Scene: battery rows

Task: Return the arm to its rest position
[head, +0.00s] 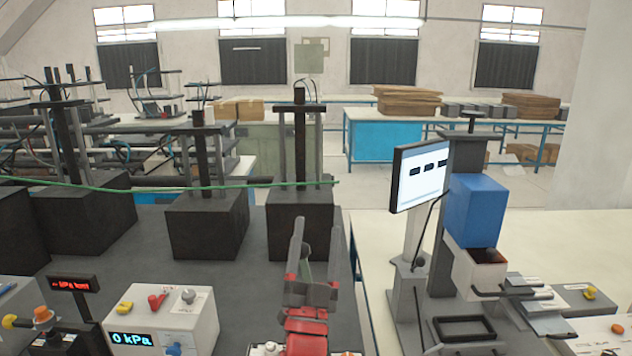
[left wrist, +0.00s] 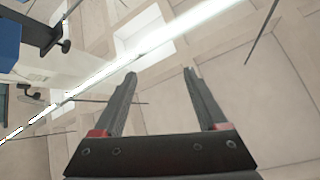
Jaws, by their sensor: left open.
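My left gripper (head: 315,238) shows in the lower middle of the head view, raised with its grey fingers pointing up. Its fingers are apart, with nothing between them. In the left wrist view the gripper (left wrist: 160,88) is also open and empty, and the wall and a bright strip of light show behind it. The gripper stands in front of the dark table's right edge in the head view. My right gripper is in neither view.
Black battery blocks (head: 207,228) with posts stand on the dark table. A white kPa box (head: 160,318) is at lower left. A blue-and-grey press (head: 474,210) with a screen (head: 419,176) stands to the right. A thin green line (head: 150,187) crosses the left half.

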